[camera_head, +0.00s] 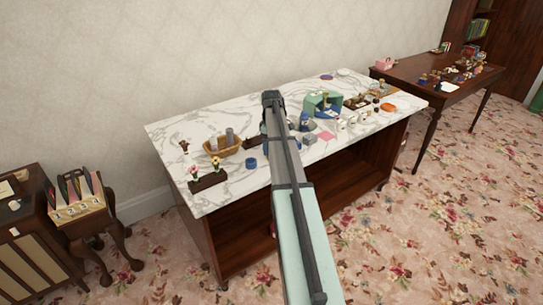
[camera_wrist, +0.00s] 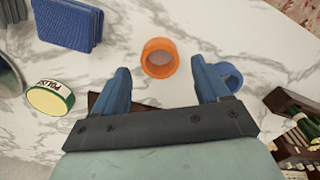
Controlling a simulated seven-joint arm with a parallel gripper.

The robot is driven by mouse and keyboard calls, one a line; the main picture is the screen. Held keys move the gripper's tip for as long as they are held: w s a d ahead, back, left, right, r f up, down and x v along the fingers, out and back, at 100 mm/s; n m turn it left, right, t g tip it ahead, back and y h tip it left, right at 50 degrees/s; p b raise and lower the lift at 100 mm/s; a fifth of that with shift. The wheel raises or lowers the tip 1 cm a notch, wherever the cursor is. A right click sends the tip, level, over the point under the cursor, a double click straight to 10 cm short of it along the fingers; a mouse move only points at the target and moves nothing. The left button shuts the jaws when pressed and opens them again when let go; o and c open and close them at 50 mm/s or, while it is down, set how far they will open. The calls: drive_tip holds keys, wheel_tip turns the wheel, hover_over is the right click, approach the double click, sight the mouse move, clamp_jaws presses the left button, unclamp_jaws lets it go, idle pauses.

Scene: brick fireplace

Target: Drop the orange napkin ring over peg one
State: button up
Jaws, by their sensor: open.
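The orange napkin ring (camera_wrist: 159,58) stands on the white marble top, its round opening facing the wrist camera. In the wrist view it appears between and slightly beyond the fingers of my gripper (camera_wrist: 163,84), which are open and apart from it. In the head view my arm hides the ring and the fingers. A dark wooden piece (camera_wrist: 96,102) shows partly behind the gripper; it seems to be the dark piece beside my arm in the head view (camera_head: 255,142). I cannot make out peg one in either view.
A blue ring (camera_wrist: 229,76) lies close beside the right finger. A ridged blue block (camera_wrist: 68,22) and a polish tin (camera_wrist: 50,98) are to the left. A basket (camera_head: 222,148) and a flower holder (camera_head: 208,181) stand left of my arm. Bare marble surrounds the orange ring.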

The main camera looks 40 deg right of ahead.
wheel_tip(320, 180, down, 3)
drive_tip(key=shift+f, duration=0.15)
drive_tip(key=c, duration=1.1)
